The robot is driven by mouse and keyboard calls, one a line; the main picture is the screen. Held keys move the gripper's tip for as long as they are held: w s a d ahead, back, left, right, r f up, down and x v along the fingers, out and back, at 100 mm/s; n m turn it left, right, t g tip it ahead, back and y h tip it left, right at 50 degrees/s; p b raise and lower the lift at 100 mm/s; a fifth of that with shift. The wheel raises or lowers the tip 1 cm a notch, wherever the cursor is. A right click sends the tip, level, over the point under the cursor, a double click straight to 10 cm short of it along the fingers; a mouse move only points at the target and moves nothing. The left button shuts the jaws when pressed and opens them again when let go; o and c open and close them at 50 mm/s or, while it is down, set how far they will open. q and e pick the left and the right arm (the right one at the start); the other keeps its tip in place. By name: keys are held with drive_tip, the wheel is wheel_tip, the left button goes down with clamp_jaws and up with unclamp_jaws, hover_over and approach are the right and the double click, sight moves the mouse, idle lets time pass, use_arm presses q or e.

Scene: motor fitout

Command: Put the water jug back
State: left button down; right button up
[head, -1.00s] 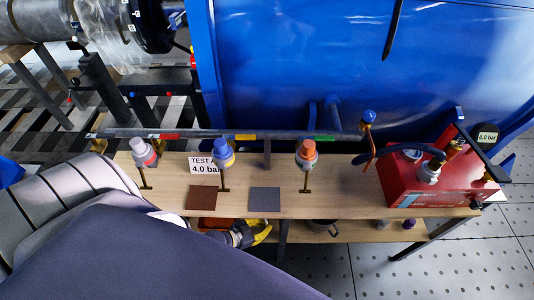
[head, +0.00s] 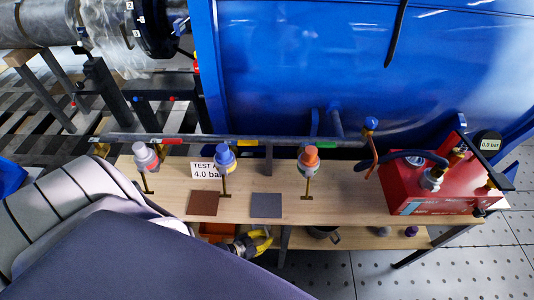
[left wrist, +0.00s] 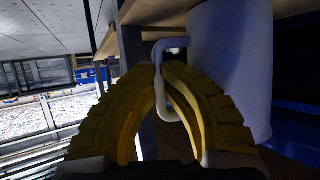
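The water jug (left wrist: 232,70) is a pale grey-white cylinder at the right in the left wrist view, with a looped handle on its left side. My left gripper's yellow ribbed fingers (left wrist: 161,76) close together at the handle (left wrist: 171,43), with its upright part between the tips. In the head view my left gripper (head: 263,240) is low, at the front edge of the bench by the lower shelf. I cannot make out the jug in the head view; the bench may hide it. My right gripper is not in view.
The wooden bench (head: 350,205) carries a brown plate (head: 203,203), a grey plate (head: 266,205), several capped fittings and a red pump (head: 440,190). On the lower shelf are an orange tray (head: 218,231), a dark pot (head: 323,232) and small purple-capped items. Bench legs stand near the gripper.

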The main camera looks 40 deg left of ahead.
use_arm(q)
drive_tip(key=shift+f, duration=0.25)
drive_tip(key=c, duration=1.6)
unclamp_jaws()
drive_tip(key=shift+r, duration=0.15)
